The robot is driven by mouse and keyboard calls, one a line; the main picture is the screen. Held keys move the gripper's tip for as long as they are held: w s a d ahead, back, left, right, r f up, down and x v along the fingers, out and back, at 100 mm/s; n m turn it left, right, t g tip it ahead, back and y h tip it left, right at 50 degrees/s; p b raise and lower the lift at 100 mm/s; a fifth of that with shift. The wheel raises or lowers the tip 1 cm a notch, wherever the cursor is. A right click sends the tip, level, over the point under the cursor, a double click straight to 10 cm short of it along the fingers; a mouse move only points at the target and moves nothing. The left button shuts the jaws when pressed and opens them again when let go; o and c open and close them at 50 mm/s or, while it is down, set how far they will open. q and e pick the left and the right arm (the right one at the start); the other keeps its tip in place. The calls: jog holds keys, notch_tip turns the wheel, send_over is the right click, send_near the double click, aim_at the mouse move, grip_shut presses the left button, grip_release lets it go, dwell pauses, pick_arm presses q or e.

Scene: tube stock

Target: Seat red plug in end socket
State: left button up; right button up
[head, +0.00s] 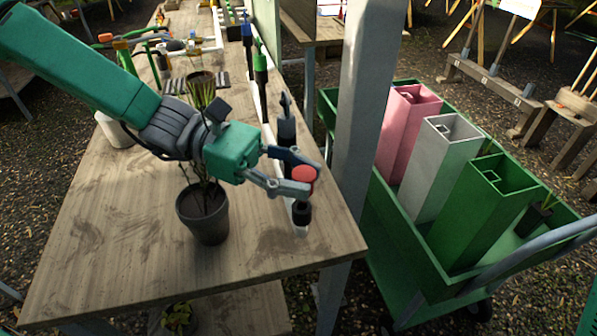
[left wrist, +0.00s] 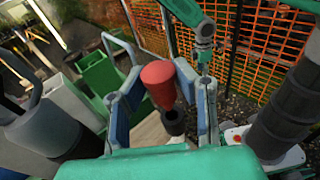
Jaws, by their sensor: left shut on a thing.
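The red plug (head: 304,178) is held between the fingers of my left gripper (head: 298,172), near the right edge of the table. In the left wrist view, the plug (left wrist: 159,82) sits between the two fingers, its narrower end toward a black socket (left wrist: 174,123). In the head view, that black end socket (head: 302,214) is at the near end of a white rail, just below the plug. I cannot tell whether plug and socket touch. A teal arm with a grey end, seemingly my right gripper (left wrist: 204,52), shows in the left wrist view; its fingers are unclear.
A potted plant (head: 205,215) stands on the wooden table (head: 120,245), below my left wrist. Black and green upright fittings (head: 260,68) line the rail farther back. A grey post (head: 360,110) and a green cart (head: 385,225) with pink, white and green tubes stand right of the table.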

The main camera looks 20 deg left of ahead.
pick_arm(q)
jog(key=shift+f, duration=0.15)
jog(key=shift+a, duration=0.15)
jog(key=shift+a+f, duration=0.1)
jog(key=shift+a, duration=0.1)
jog(key=shift+d+f, duration=0.35)
jog(key=shift+f, duration=0.2)
dwell(0.6)
jog(key=shift+a+f, duration=0.1)
jog(key=shift+f, duration=0.85)
dwell(1.3)
